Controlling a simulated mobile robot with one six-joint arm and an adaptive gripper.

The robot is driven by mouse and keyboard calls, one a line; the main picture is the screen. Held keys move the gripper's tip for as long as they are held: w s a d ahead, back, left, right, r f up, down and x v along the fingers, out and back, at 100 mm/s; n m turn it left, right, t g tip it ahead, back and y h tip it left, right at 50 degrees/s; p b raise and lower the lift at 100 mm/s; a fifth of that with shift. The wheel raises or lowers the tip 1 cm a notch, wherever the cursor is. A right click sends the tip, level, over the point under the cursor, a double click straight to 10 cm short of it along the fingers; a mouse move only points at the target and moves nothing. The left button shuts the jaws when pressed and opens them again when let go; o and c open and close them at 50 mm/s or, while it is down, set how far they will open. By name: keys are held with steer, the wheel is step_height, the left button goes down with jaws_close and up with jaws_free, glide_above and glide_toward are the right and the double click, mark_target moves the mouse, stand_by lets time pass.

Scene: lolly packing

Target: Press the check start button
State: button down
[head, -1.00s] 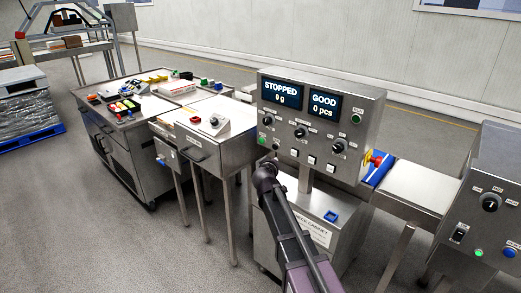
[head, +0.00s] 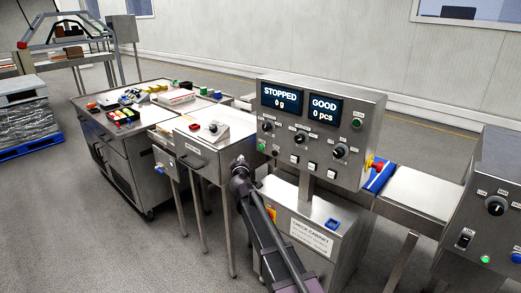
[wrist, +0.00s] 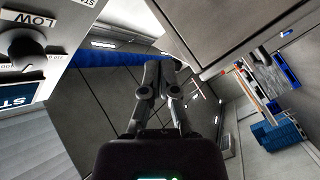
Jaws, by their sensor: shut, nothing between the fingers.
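The check cabinet's steel panel (head: 350,160) stands at centre right in the head view. Its screens read STOPPED 0 g and GOOD 0 pcs. A green button (head: 261,146) is at its lower left and another green button (head: 357,123) at its right; their labels are too small to read. My gripper (head: 239,166) is shut and empty, to the left of and below the lower-left green button, apart from the panel. In the wrist view my gripper (wrist: 168,68) points past the panel (wrist: 80,80), whose LOW knob and partly cut-off label starting "STA" show at upper left.
A cart (head: 110,150) with coloured items is farther left. A conveyor (head: 425,195) and another control box (head: 490,205) are at right. Open floor lies at front left.

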mark_target(259, 148)
steer(key=w+d, duration=0.5)
steer(key=w, duration=0.1)
steer(key=shift+w, duration=0.4)
steer(key=shift+w+d, duration=0.75)
steer(key=shift+w, duration=0.1)
stand_by(2.9)
steer(key=shift+s+a, duration=0.15)
steer(key=shift+s, duration=0.05)
steer(key=shift+s+a, duration=0.45)
steer(key=shift+s, duration=0.15)
steer(key=shift+s+a, duration=0.1)
stand_by(0.4)
steer(key=shift+s+a, duration=0.75)
steer(key=shift+s, duration=0.2)
steer(key=shift+s+a, duration=0.7)
steer(key=shift+s, duration=0.2)
